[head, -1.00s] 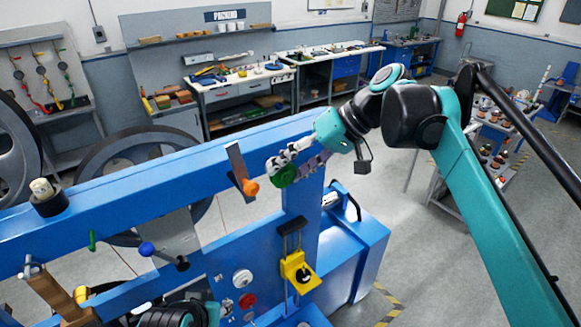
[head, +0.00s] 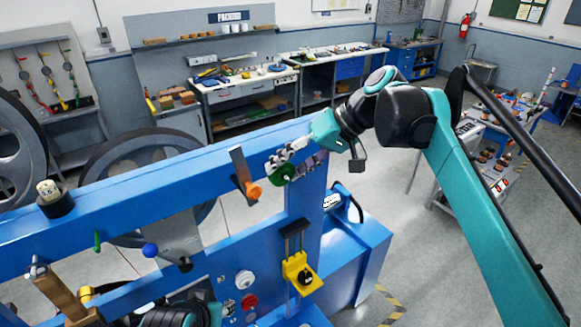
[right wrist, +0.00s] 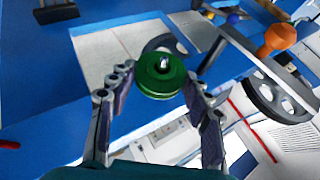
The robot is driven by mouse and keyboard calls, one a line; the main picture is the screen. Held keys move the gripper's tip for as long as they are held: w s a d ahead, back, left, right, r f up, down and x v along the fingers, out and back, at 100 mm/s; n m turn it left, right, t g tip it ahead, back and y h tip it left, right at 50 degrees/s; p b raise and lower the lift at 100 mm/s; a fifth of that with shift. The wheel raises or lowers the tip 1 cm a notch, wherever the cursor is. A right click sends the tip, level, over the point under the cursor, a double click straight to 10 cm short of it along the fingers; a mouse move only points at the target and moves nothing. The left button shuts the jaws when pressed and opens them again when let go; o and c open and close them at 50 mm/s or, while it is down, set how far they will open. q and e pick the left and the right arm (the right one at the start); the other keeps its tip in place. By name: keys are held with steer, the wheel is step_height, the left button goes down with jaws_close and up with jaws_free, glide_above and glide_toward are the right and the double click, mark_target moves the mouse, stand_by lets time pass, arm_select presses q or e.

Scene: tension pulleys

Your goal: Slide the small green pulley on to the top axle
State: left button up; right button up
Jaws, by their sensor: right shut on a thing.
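The small green pulley (head: 281,178) is between the fingers of my right gripper (head: 290,166), in front of the blue frame's upper beam. In the right wrist view the green pulley (right wrist: 161,80) sits between the two fingertips, its round face showing with a small bright spot at its centre. My right gripper (right wrist: 163,84) is shut on it. I cannot tell whether the bright spot is an axle end or the pulley's hole. The top axle cannot be made out clearly.
A grey lever with an orange knob (head: 253,191) stands just left of the pulley; the knob (right wrist: 279,38) also shows in the wrist view. The blue beam (head: 140,180) runs behind. A yellow bracket (head: 299,272) is below.

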steer(key=shift+r, duration=0.1)
stand_by(0.8)
steer(key=o, duration=1.2)
steer(key=shift+w+a, duration=0.1)
steer(key=shift+o, duration=0.5)
steer(key=shift+w+a, duration=0.2)
steer(key=shift+w, duration=0.05)
steer(key=shift+o, duration=1.1)
steer(key=shift+s+d, duration=0.2)
steer(key=shift+s, duration=0.05)
steer(key=shift+w+d+r+p, duration=0.1)
steer(key=shift+w+r+p, duration=0.25)
steer(key=shift+p, duration=0.1)
steer(key=shift+w+d+r+p, duration=0.15)
steer(key=shift+d+r+p, duration=0.15)
steer(key=shift+r+p, duration=0.15)
steer(key=shift+w+d+r+p, duration=0.1)
steer(key=shift+d+r+p, duration=0.2)
steer(key=shift+r, duration=0.2)
steer(key=shift+w+d+r+p, duration=0.15)
steer(key=shift+w+d+r, duration=0.25)
steer(key=shift+r, duration=0.35)
steer(key=shift+w+d+r+p, duration=0.1)
steer(key=shift+w+d+r, duration=0.2)
steer(key=shift+d+r, duration=0.35)
steer(key=shift+w+d+r+p, duration=0.15)
steer(key=shift+w+d+r, duration=0.2)
steer(key=shift+r, duration=0.55)
